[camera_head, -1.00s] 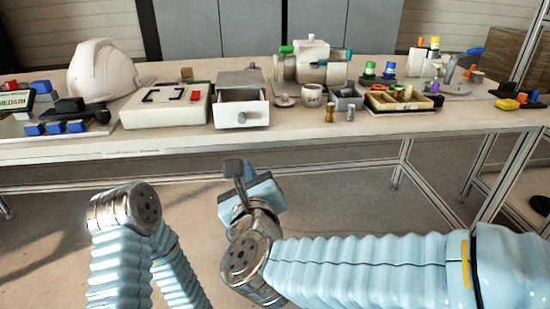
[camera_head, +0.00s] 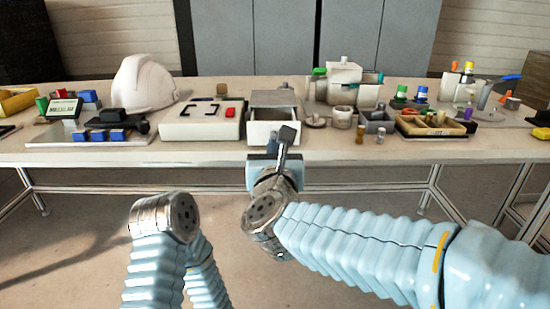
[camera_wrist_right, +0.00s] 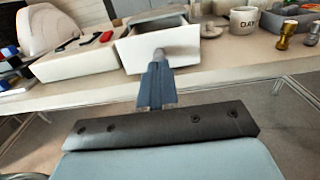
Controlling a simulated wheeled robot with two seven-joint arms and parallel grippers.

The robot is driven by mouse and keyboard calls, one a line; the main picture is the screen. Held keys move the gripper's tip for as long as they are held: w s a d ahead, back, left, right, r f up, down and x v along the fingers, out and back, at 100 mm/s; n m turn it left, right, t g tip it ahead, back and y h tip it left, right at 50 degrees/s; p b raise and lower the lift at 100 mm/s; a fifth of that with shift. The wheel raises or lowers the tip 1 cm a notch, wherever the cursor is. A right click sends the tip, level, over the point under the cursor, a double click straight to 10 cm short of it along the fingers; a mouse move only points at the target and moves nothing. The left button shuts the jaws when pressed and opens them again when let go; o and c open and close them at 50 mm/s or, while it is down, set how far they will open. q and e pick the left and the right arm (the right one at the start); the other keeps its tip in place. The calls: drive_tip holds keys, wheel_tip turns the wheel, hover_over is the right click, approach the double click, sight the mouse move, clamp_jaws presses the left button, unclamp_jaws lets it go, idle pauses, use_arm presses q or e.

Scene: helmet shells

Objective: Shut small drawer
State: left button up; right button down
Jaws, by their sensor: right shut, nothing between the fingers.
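The small drawer (camera_head: 259,137) is the white drawer in a grey-topped box (camera_head: 273,98) on the table. It stands partly open, and its hollow inside shows. Its white front also shows in the right wrist view (camera_wrist_right: 187,46). My right gripper (camera_head: 287,136) is shut and empty, with its fingertips in front of the drawer front and covering part of it. In the right wrist view the shut fingers (camera_wrist_right: 157,82) point at the drawer around its knob; I cannot tell whether they touch. My left arm shows low in the head view, but its gripper does not.
Left of the drawer are a white panel box (camera_head: 203,122) with a red button and a white helmet shell (camera_head: 144,84). The table's front edge (camera_head: 100,158) lies below.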

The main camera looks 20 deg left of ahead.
sight(276, 132)
drive_tip(key=shift+w+a, duration=0.15)
drive_tip(key=shift+w, duration=0.45)
drive_tip(key=b+x, duration=0.1)
drive_tip(key=x, duration=0.8)
drive_tip(key=shift+w+r, duration=0.1)
drive_tip(key=shift+r, duration=0.05)
